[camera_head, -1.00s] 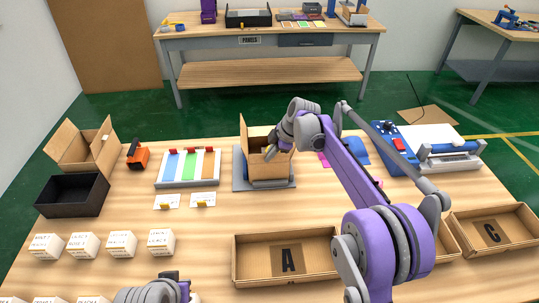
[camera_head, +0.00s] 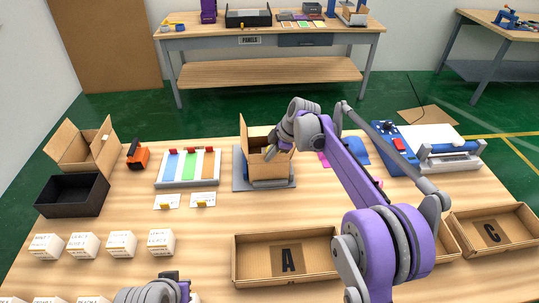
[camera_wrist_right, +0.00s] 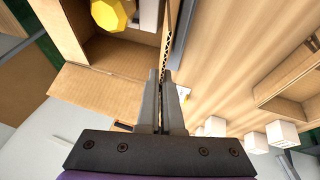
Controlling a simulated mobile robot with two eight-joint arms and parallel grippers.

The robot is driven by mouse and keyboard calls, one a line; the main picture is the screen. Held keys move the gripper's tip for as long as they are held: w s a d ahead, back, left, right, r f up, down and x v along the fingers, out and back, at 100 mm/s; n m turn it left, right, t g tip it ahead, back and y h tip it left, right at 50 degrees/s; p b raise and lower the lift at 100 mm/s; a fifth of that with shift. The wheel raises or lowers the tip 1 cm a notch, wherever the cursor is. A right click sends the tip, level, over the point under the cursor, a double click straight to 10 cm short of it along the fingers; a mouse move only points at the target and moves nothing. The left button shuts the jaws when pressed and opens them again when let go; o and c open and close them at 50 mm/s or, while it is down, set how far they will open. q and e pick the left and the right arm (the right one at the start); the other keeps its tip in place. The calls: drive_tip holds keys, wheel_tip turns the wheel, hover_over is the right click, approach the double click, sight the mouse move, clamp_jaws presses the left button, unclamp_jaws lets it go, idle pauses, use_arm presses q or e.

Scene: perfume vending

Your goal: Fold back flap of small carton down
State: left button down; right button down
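The small carton (camera_head: 268,163) stands open on a grey plate (camera_head: 240,183) in mid-table. A tall cardboard flap (camera_head: 244,137) stands up at its left rear. My right gripper (camera_head: 273,150) is at the carton's right side, partly hidden by its wrist. The right wrist view shows the two fingers (camera_wrist_right: 166,80) close together, beside the carton's corrugated edge (camera_wrist_right: 166,35). No flap is clearly pinched between them. A yellow faceted object (camera_wrist_right: 108,14) and a white item lie inside the carton. My left gripper (camera_head: 174,277) is low in the head view; its fingertips are unclear.
A larger open carton (camera_head: 88,148) and a black box (camera_head: 72,194) stand at the left. A colour-striped panel (camera_head: 188,168) lies left of the small carton. Tray A (camera_head: 240,262) is in front, tray C (camera_head: 458,224) at right. A blue-and-white machine (camera_head: 425,145) stands right rear.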

sight(263, 162)
use_arm(q)
drive_tip(key=shift+r, duration=0.1)
idle(0.4)
